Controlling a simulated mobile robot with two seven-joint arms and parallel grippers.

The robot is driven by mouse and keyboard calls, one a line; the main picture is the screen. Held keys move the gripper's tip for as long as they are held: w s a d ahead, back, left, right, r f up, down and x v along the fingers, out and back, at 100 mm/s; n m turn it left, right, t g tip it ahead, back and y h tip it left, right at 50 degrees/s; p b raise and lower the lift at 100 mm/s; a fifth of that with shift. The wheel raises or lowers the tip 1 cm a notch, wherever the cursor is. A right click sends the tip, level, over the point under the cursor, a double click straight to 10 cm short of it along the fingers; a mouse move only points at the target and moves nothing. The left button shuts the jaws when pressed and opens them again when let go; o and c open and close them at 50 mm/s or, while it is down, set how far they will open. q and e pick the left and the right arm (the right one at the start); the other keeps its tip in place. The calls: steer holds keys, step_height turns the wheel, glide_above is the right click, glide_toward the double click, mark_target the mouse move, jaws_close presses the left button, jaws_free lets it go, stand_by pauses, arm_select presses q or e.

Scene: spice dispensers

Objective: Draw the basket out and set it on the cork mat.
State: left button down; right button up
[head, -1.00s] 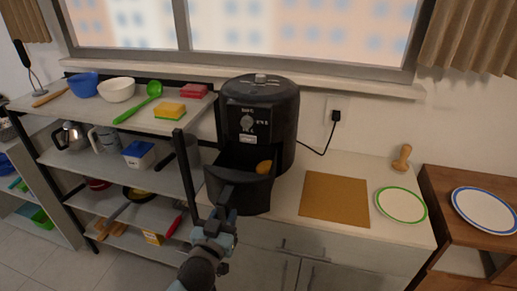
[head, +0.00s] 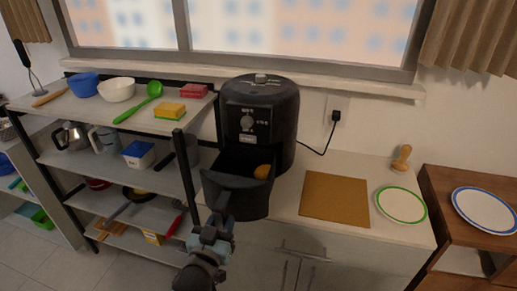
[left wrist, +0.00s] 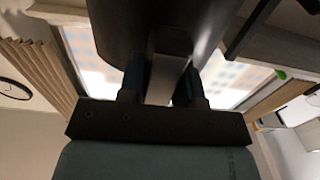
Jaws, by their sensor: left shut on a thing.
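The black air fryer (head: 262,103) stands upright on the counter. Its black basket (head: 238,196) is partly drawn out of the front, with a yellow-brown piece of food (head: 262,171) inside. My left gripper (head: 222,214) is shut on the basket's handle at the front; in the left wrist view the two fingers (left wrist: 160,84) sit on either side of the handle, and the basket (left wrist: 160,25) fills the top. The cork mat (head: 335,199) lies flat and bare on the counter to the right of the basket. My right gripper is not in view.
A green-rimmed plate (head: 401,205) and a wooden stamp-like object (head: 402,158) are right of the mat. A power cord (head: 322,146) runs behind it to the wall. A shelf rack (head: 150,124) with kitchenware stands close on the left.

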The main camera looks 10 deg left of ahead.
arm_select(q)
steer(key=shift+s+r, duration=0.1)
steer(key=shift+s, duration=1.35)
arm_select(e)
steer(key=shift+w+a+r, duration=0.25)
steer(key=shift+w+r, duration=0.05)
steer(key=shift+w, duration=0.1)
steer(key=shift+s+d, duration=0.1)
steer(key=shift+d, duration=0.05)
